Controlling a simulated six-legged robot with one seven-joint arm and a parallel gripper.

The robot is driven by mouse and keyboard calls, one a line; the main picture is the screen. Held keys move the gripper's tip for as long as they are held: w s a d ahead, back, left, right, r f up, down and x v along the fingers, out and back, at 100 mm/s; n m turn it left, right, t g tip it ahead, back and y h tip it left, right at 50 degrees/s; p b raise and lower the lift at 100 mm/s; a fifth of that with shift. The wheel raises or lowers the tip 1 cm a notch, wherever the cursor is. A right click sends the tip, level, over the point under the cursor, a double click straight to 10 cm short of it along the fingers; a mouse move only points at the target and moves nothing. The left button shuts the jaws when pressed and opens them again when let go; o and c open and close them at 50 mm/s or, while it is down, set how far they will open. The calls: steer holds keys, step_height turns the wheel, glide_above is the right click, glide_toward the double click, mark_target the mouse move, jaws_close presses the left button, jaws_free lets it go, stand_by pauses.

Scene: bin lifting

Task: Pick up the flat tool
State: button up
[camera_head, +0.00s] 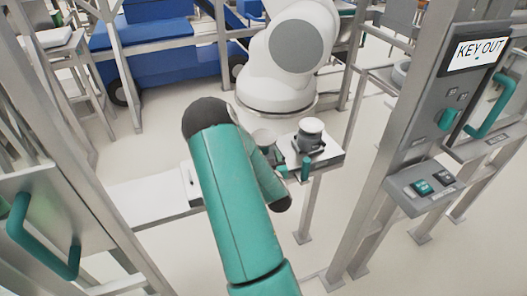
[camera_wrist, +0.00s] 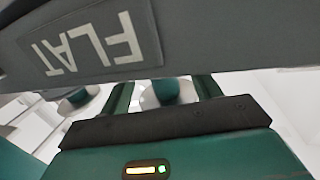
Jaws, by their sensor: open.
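A dark grey surface marked "FLAT" (camera_wrist: 95,48) fills the top of the wrist view, with the lettering upside down. It is very close to my gripper (camera_wrist: 164,85), whose two green fingers stand apart. Between and beyond the fingers is a rounded teal and white object (camera_wrist: 168,93), partly hidden; I cannot tell whether it is the flat tool. In the head view a dark and white round-topped object (camera_head: 310,138) stands on a small white stand (camera_head: 326,158). My teal arm reaches toward that stand and hides much of my gripper there.
A large white robot base (camera_head: 285,75) stands behind the stand. A grey control panel (camera_head: 425,185) on a metal frame is at the right, and metal posts (camera_head: 60,160) rise at the left. A blue cart (camera_head: 160,50) is at the back. Another teal and white object (camera_wrist: 78,97) shows at wrist-view left.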

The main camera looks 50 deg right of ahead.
mark_target(265, 152)
steer(key=x, duration=0.3)
steer(key=shift+w, duration=0.15)
jaws_close()
steer(key=shift+d+r, duration=0.1)
